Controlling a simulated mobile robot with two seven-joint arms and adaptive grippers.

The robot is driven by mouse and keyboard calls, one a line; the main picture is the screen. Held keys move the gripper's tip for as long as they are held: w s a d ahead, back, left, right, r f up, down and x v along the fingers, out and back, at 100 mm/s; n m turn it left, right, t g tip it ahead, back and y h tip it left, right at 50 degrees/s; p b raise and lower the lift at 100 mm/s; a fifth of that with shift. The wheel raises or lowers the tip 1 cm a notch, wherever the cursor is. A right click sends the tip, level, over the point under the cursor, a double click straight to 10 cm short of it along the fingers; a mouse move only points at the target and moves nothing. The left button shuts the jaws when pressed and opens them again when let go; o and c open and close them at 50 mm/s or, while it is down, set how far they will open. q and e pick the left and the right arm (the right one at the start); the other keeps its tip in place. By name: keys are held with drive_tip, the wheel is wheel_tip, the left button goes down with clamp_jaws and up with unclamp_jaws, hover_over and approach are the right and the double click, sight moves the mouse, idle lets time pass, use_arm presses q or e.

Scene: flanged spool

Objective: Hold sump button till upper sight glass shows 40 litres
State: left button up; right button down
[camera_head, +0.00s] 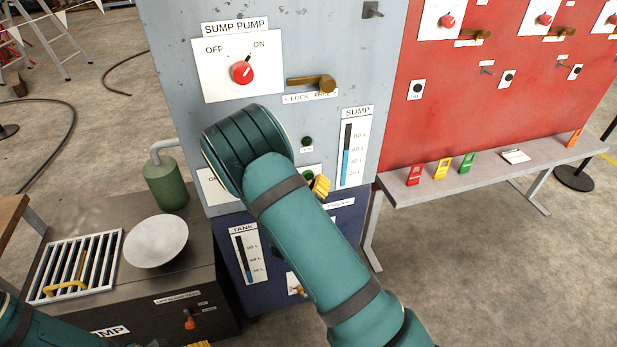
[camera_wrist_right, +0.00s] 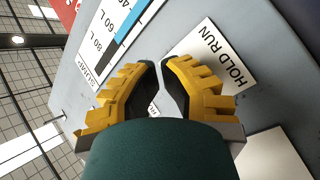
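The upper sight glass (camera_head: 350,155), labelled SUMP, is on the grey panel; its blue column stands near the 60 L mark. It also shows in the wrist view (camera_wrist_right: 122,42). The HOLD RUN plate (camera_wrist_right: 212,55) is beside my right gripper (camera_wrist_right: 160,64), whose yellow fingers are at the panel with their tips nearly together and nothing seen between them. In the head view, my right gripper (camera_head: 320,187) is partly behind my forearm. The button's contact with the fingertips is hidden. My left gripper (camera_head: 197,345) barely shows at the bottom edge.
A red SUMP PUMP knob (camera_head: 242,72) and a brass lever (camera_head: 312,83) sit above. A lower TANK sight glass (camera_head: 247,258) is on the blue panel. A green bottle (camera_head: 166,186), white dish (camera_head: 156,241) and grating (camera_head: 77,266) are at left. A shelf (camera_head: 480,180) holds colored tags at right.

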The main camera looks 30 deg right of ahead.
drive_tip(key=shift+w, duration=0.2)
drive_tip(key=shift+w+d, duration=0.1)
drive_tip(key=shift+w, duration=0.15)
drive_tip(key=shift+w+d, duration=0.1)
drive_tip(key=shift+w, duration=0.35)
idle(7.1)
